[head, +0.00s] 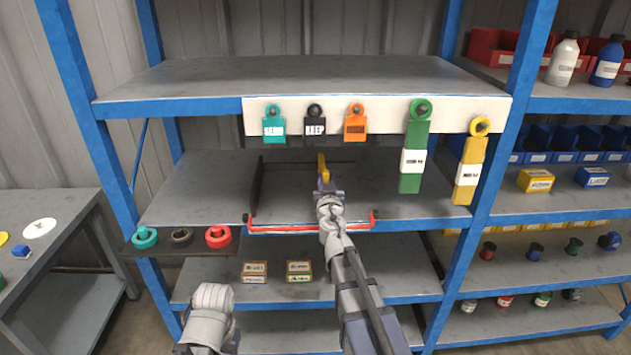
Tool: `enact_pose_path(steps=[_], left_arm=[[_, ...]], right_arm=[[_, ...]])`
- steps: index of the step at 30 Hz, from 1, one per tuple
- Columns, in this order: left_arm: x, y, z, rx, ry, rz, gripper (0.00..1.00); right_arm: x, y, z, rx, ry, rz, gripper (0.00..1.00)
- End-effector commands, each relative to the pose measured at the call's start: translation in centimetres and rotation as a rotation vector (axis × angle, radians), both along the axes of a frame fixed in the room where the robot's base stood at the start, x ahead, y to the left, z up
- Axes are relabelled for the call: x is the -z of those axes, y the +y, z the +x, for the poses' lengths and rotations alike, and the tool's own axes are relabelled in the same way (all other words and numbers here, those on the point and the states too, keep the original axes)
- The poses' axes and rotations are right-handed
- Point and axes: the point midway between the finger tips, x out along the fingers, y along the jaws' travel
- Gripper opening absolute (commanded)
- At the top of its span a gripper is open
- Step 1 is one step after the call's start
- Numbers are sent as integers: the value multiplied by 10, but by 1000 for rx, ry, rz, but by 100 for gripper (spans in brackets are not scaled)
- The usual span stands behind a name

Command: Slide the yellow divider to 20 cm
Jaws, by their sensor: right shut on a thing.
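A yellow piece, which looks like the yellow divider (322,163), stands above the middle shelf, behind the red bar. Only its upper end shows; the rest is hidden by my right gripper. My right gripper (325,182) is shut on it, with its arm reaching in from the bottom of the view. The scale for 20 cm cannot be made out. Part of my left arm shows at the lower left, but its gripper is not visible.
A red bar (285,229) runs along the middle shelf's front edge, with a dark upright panel (256,185) at its left. Tags hang above from a white board (450,113), including long green (411,180) and yellow (472,150) ones. Rings (218,237) lie on a ledge at left.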

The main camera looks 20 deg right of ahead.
Motion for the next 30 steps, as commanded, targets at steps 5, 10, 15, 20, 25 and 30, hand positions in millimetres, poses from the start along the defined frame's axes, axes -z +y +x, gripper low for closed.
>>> enact_pose_path(steps=[5, 10, 15, 20, 25, 30], left_arm=[[0, 0, 0, 0, 0, 0, 50], [0, 0, 0, 0, 0, 0, 50], [0, 0, 0, 0, 0, 0, 50], [0, 0, 0, 0, 0, 0, 50], [0, 0, 0, 0, 0, 0, 50], [0, 0, 0, 0, 0, 0, 50]], right_arm=[[0, 0, 0, 0, 0, 1, 0], [0, 0, 0, 0, 0, 1, 34], [0, 0, 0, 0, 0, 1, 53], [0, 0, 0, 0, 0, 1, 55], [0, 1, -2, 0, 0, 1, 55], [0, 5, -16, 0, 0, 1, 55]])
